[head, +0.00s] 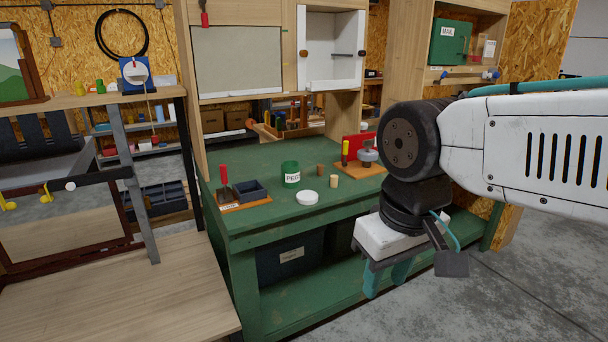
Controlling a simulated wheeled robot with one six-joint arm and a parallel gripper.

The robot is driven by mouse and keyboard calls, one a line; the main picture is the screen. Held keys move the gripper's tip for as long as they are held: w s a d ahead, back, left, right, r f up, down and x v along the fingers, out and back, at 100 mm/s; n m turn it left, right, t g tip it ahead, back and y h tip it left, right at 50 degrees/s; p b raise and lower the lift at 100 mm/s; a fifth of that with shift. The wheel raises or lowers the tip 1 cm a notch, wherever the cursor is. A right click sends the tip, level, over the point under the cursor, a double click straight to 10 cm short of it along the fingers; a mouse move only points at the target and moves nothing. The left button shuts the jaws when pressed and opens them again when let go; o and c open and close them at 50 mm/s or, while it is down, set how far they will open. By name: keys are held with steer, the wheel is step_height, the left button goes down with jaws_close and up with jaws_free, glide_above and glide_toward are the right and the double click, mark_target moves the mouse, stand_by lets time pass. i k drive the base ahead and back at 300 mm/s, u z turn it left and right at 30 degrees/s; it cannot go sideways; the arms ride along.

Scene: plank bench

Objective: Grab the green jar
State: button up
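The green jar (291,168) stands upright on the green bench top, left of centre, with a white label on its front. A round white lid (308,198) lies flat on the bench just in front of it and to its right. My gripper (387,279) points down in front of the bench's right part, to the right of the jar and well apart from it. Its two teal fingers are spread with a gap between them, and nothing shows in the gap.
Two small wooden pegs (334,182) stand right of the jar. A dark open bin (250,190) and a red-handled tool sit on a wooden board to its left. Another board (358,169) with tools lies to the right. A cabinet hangs above the bench's back.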

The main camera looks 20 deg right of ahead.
mark_target(290, 169)
steer(key=i, duration=1.6)
